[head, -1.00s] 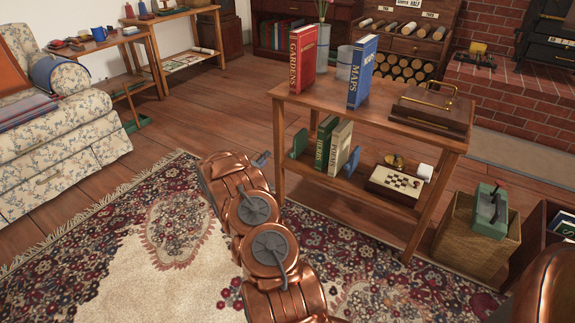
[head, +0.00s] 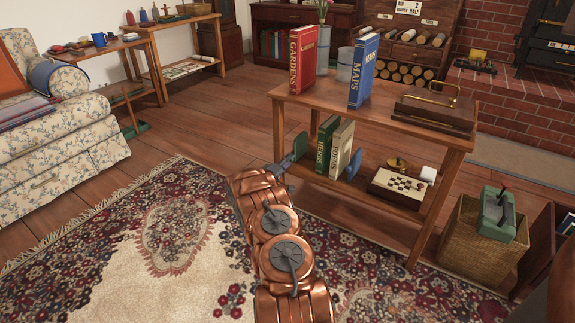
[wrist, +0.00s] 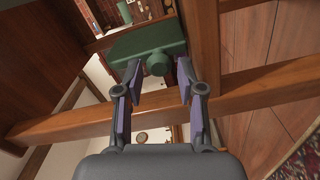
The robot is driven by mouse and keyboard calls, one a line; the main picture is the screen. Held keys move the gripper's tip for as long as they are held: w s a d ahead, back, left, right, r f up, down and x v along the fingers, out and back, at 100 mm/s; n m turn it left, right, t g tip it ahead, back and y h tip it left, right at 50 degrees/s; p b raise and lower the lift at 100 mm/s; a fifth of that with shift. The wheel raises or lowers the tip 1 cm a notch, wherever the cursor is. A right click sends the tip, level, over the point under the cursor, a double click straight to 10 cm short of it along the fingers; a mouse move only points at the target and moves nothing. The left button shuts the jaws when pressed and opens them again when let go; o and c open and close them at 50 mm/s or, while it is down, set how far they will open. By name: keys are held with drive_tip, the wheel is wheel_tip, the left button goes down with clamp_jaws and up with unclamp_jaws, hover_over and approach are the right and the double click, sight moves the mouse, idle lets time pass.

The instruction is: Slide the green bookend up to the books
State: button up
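The green bookend (head: 300,145) stands on the lower shelf, left of the books with a narrow gap between. In the wrist view the green bookend (wrist: 142,44) shows a round knob facing me. The books are a green one (head: 325,145) and a cream one (head: 341,148), upright side by side. My gripper (head: 288,163) is at the shelf's left end, by the bookend. In the wrist view my gripper (wrist: 159,70) is open, its fingers on either side of the knob with space around it. I cannot tell whether it touches the bookend.
Another bookend (head: 354,165) stands right of the books. A chessboard box (head: 397,187) lies farther right on the lower shelf (head: 333,183). A wooden shelf post (head: 278,135) is close to my gripper. Books marked GARDENS (head: 309,60) and MAPS (head: 363,70) stand on top.

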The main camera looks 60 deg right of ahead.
drive_tip(key=shift+d, duration=0.3)
drive_tip(key=shift+c, duration=0.2)
clamp_jaws()
